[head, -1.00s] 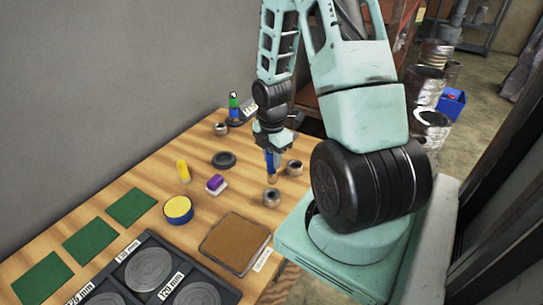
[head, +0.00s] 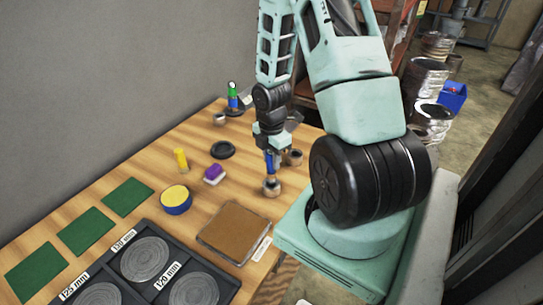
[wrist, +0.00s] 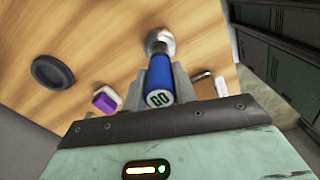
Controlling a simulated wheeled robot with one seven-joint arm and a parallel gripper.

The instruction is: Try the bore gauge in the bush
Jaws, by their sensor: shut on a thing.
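My gripper (head: 271,150) is shut on the bore gauge (head: 269,164), a blue handle with "GO" on its end. In the wrist view the blue handle (wrist: 165,82) stands between my fingers, pointing away from me. The bush (head: 271,187), a small metallic ring, stands on the wooden table (head: 150,165) right below the gauge. The gauge's lower end meets the bush's top; I cannot tell how far it is inside. In the wrist view the grey metal bush (wrist: 160,42) is partly hidden by the handle.
A second bush (head: 294,157) stands close by on the right, another ring (head: 220,119) farther back. A black disc (head: 222,150), purple block (head: 214,173), yellow cylinder (head: 181,159), yellow-topped round tin (head: 176,199) and brown pad (head: 233,233) lie around. A green-and-blue object (head: 233,97) stands at the back.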

